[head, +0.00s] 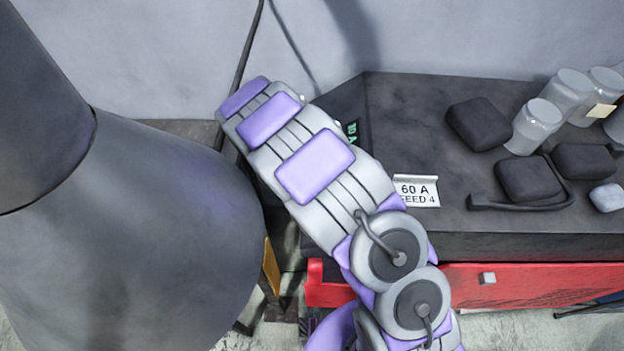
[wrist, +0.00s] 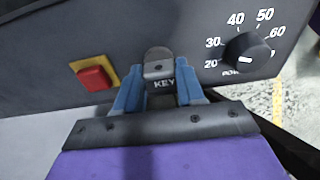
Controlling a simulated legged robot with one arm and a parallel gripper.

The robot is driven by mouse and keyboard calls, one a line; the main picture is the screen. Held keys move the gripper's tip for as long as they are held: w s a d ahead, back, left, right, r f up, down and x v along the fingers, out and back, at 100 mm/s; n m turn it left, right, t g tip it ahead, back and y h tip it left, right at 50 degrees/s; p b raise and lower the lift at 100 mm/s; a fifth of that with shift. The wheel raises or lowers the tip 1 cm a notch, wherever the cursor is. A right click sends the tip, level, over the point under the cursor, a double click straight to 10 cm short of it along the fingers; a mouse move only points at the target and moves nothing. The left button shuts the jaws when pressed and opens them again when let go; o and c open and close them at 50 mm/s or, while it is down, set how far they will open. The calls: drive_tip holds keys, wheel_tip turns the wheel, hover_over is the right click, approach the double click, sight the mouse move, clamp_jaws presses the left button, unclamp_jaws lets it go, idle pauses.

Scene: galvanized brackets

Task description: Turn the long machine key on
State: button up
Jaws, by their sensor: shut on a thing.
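The machine key (wrist: 158,68), a grey tab with a rounded top and a small hole, shows in the wrist view with the word KEY below it. My gripper (wrist: 160,88) has its blue fingers on either side of the key and is shut on it. The key stands upright in the picture against the dark machine panel (wrist: 200,25). The lower part of the key is hidden by the fingers and the gripper body. In the head view my arm covers the panel side, and the key and fingertips are hidden.
A red button (wrist: 95,75) on a yellow plate is left of the key. A black dial (wrist: 247,53) with numbers is to the right.

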drive_tip(key=o, duration=1)
drive_tip(key=shift+w+a, duration=0.1)
drive_tip(key=shift+a, duration=0.05)
drive_tip(key=shift+o, duration=0.2)
drive_tip(key=v, duration=1.7)
drive_tip(key=shift+p, duration=0.45)
drive_tip(key=shift+a+r, duration=0.1)
drive_tip(key=s+d+r+m+g+y+b, duration=0.1)
drive_tip(key=s+d+r+m, duration=0.2)
drive_tip(key=d, duration=0.4)
drive_tip(key=s+d+r+m+y+b, duration=0.1)
drive_tip(key=s+d+m+b, duration=0.15)
drive_tip(key=s+d, duration=0.3)
drive_tip(key=s+d+r+m+g, duration=0.1)
drive_tip(key=s+d+r+m, duration=0.2)
drive_tip(key=d, duration=0.5)
drive_tip(key=s+d+f+m+y+b, duration=0.1)
drive_tip(key=s+f+m+y+b, duration=0.1)
drive_tip(key=s, duration=0.8)
drive_tip(key=s+d+f+m+y+b, duration=0.2)
drive_tip(key=s+f+m, duration=0.2)
drive_tip(key=s+m, duration=0.3)
drive_tip(key=s, duration=0.4)
